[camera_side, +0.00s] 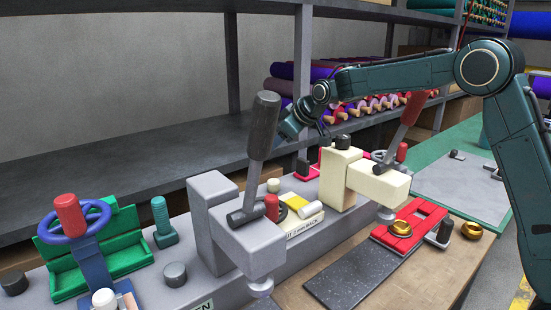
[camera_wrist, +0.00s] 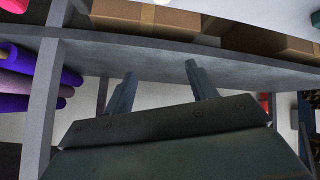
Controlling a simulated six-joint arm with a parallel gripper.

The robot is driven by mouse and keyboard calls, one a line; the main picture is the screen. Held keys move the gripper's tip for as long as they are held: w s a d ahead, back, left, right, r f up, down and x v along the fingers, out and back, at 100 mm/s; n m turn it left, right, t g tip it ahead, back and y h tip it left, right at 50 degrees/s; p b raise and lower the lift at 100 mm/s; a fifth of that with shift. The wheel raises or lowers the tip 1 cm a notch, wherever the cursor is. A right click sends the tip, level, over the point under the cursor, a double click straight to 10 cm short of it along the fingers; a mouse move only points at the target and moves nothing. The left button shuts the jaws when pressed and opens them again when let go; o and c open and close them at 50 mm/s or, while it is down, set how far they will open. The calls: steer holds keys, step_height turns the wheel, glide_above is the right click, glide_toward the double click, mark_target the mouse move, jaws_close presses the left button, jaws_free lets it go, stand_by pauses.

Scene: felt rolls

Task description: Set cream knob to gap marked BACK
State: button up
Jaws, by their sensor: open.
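A small cream knob (camera_side: 273,185) stands behind the grey lever press, left of the yellow plate. Another pale knob (camera_side: 103,298) shows at the bottom left; I cannot tell which is the task's knob. A white label with the word BACK (camera_side: 304,226) sits on the bench fixture between the grey and cream presses. The gap it marks is not clear. My gripper (camera_wrist: 160,67) is open and empty, its two fingers apart. In the side view it is raised above and behind the presses, near the shelf, away from both knobs. The wrist view shows neither knob.
The grey press (camera_side: 225,215) with its tall dark lever (camera_side: 263,125) and the cream press (camera_side: 376,182) flank the label. A green tray (camera_side: 125,250) with a blue wheel stands left. A red frame (camera_side: 410,222) lies right. Shelves (camera_wrist: 230,62) fill the wrist view.

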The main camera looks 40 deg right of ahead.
mark_target(274, 181)
steer(key=s+a+n+h, duration=0.2)
steer(key=s+n, duration=0.1)
steer(key=n, duration=1)
steer(key=s+a+n+h, duration=0.2)
steer(key=n, duration=1.2)
steer(key=f, duration=0.5)
steer(key=shift+s+d+f, duration=0.15)
steer(key=shift+d+f, duration=0.05)
steer(key=shift+f, duration=0.2)
steer(key=shift+s+x, duration=0.2)
steer(key=shift+x, duration=6.65)
steer(key=shift+d+f, duration=0.15)
steer(key=c, duration=1)
